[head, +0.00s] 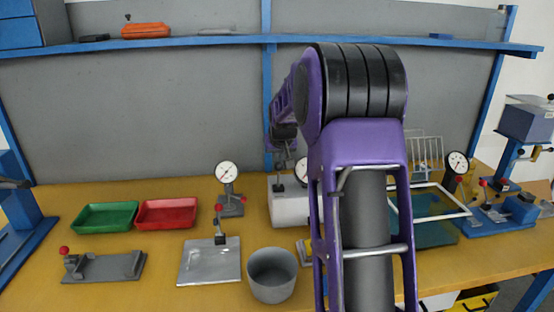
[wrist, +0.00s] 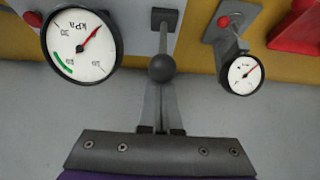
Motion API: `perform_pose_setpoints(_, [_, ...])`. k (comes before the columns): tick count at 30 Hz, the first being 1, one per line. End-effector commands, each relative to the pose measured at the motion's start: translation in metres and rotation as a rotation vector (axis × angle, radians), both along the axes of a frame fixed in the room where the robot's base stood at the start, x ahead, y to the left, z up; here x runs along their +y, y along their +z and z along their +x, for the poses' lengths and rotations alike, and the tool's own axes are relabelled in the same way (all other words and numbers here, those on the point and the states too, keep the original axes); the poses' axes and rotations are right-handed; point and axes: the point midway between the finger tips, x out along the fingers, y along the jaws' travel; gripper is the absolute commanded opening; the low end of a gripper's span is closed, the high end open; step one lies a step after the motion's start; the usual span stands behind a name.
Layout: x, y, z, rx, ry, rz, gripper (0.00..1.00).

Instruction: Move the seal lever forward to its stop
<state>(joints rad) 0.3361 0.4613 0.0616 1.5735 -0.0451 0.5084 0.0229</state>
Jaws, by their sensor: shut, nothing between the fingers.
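The seal lever appears to be the thin rod with a dark ball knob (wrist: 162,68) in the wrist view, rising from a black block (wrist: 165,19) on a pale grey housing. In the head view the housing (head: 289,212) stands mid-table, partly hidden by my arm; the black lever block (head: 279,187) shows on it. My gripper (wrist: 161,88) is shut and empty, its fingertips close at the knob; I cannot tell whether they touch it. In the head view my gripper (head: 283,160) hangs just above the lever block. A kPa dial gauge (wrist: 81,46) is beside the lever.
A second dial gauge (head: 227,173) stands left of the housing. A green tray (head: 105,230), a red tray (head: 166,225), a flat metal plate (head: 208,278) and a grey bin (head: 272,289) are on the table. My arm hides much of the table right of centre.

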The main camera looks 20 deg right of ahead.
Motion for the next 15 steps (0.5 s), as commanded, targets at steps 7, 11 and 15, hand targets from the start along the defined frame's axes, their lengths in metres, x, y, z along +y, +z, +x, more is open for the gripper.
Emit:
perform_pose_setpoints(7, [0.0019,-0.0035,-0.0070,0.000,0.000,0.000,0.00])
perform_pose_setpoints(11, [0.0018,-0.0018,-0.0065,0.000,0.000,0.000,0.00])
perform_pose_setpoints(15, [0.0017,-0.0017,-0.0063,0.000,0.000,0.000,0.00])
